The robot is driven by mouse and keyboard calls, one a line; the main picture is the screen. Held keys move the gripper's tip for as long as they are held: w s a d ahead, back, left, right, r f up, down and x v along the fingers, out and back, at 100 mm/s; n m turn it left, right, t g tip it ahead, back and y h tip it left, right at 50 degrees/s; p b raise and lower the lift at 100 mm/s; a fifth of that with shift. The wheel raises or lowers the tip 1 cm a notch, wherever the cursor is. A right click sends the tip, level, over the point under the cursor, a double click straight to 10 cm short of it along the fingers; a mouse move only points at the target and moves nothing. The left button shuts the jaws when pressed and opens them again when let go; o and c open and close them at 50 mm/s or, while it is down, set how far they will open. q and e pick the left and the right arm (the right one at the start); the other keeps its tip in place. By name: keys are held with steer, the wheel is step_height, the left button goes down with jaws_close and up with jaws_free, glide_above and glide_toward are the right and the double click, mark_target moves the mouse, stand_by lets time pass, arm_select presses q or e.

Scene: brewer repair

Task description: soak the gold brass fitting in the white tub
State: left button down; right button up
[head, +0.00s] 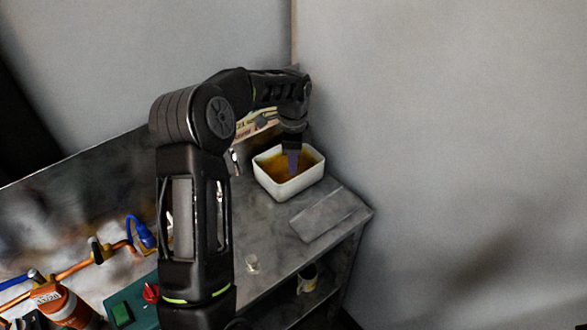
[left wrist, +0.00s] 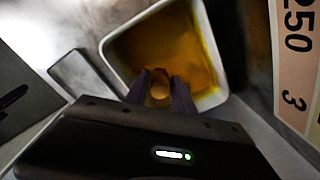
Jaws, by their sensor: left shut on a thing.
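The white tub (head: 294,187) stands on the grey workbench near its far right corner and holds an amber liquid. It also shows in the left wrist view (left wrist: 212,100). My left gripper (head: 293,168) points down into the tub, its fingers over or in the liquid. In the left wrist view the fingers are shut on a round gold piece, the brass fitting (left wrist: 160,89), inside the tub's outline. I cannot tell how deep the fitting sits in the liquid. The fitting is hidden in the head view. My right gripper is not in view.
A flat grey plate (head: 326,215) lies in front of the tub. A printed card (left wrist: 298,60) stands beside it. A cup (head: 307,279) is on the lower shelf.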

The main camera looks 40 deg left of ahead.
arm_select(q)
step_height(320, 180, up, 4)
steer(key=shift+r+p, duration=0.1)
steer(key=shift+p, duration=1.15)
steer(key=shift+r+p, duration=0.5)
steer(key=shift+r, duration=0.75)
stand_by(0.5)
steer(key=shift+r, duration=2)
steer(key=shift+n, duration=0.3)
